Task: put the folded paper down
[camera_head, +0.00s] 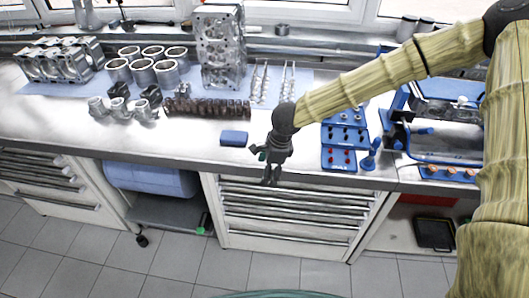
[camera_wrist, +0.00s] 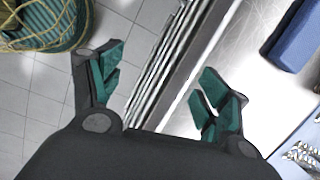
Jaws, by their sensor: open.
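The folded paper looks to be the small blue flat block (camera_head: 234,138) lying on the steel workbench (camera_head: 190,139) near its front edge; I cannot make out its folds. It also shows in the wrist view at the upper right corner, partly cut off (camera_wrist: 297,35). My gripper (camera_head: 264,165) is just right of it in the head view, at the bench's front edge, and apart from it. In the wrist view my gripper (camera_wrist: 157,82) has its green-padded fingers spread, with nothing between them. The drawer fronts and bench edge show below.
Behind the block lie a dark camshaft-like part (camera_head: 207,107), metal cylinders (camera_head: 142,72) and an upright engine block (camera_head: 219,48). A blue tool rack (camera_head: 345,150) stands right of my gripper. Drawers (camera_head: 290,215) are below the bench edge. Bare bench surrounds the block.

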